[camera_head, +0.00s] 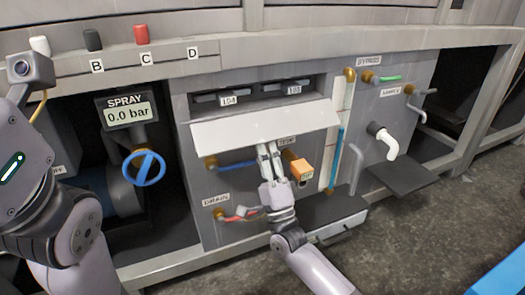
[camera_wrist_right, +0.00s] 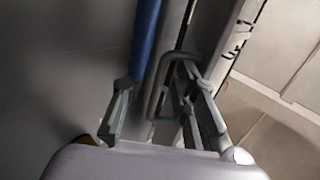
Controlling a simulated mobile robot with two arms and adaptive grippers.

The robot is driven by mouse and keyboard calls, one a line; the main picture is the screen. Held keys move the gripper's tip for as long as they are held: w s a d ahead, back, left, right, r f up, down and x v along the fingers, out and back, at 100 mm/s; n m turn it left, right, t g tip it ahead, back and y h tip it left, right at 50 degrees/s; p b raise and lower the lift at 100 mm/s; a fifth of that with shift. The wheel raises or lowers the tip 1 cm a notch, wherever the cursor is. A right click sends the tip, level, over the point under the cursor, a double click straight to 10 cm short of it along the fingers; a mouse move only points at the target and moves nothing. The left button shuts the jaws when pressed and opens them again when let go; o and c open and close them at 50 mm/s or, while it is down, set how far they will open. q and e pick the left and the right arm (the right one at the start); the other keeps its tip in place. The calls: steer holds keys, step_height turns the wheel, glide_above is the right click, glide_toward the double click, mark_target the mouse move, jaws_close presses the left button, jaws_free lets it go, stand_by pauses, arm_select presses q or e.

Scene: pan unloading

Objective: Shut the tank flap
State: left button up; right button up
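The tank flap (camera_head: 262,128) is a pale, wide panel on the grey tank front in the head view. It hangs open, tilted outward below a dark slot (camera_head: 262,92) that holds two labelled units. My right gripper (camera_head: 268,148) is at the flap's lower edge, fingers pointing up; whether it touches the flap I cannot tell. In the right wrist view the two fingers (camera_wrist_right: 158,105) stand apart, and I see nothing clearly held between them. My left arm shows at the left of the head view, but its gripper is out of view.
An orange block-like handle (camera_head: 301,169) sits close right of my right gripper. A blue valve lever (camera_head: 236,164) is left of it and a red drain lever (camera_head: 240,212) below. A gauge tube (camera_head: 338,145), white spout (camera_head: 383,140) and blue handwheel (camera_head: 144,167) are further out.

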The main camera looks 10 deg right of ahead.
steer(key=shift+r, duration=0.1)
steer(key=shift+c, duration=0.3)
jaws_close()
stand_by(0.6)
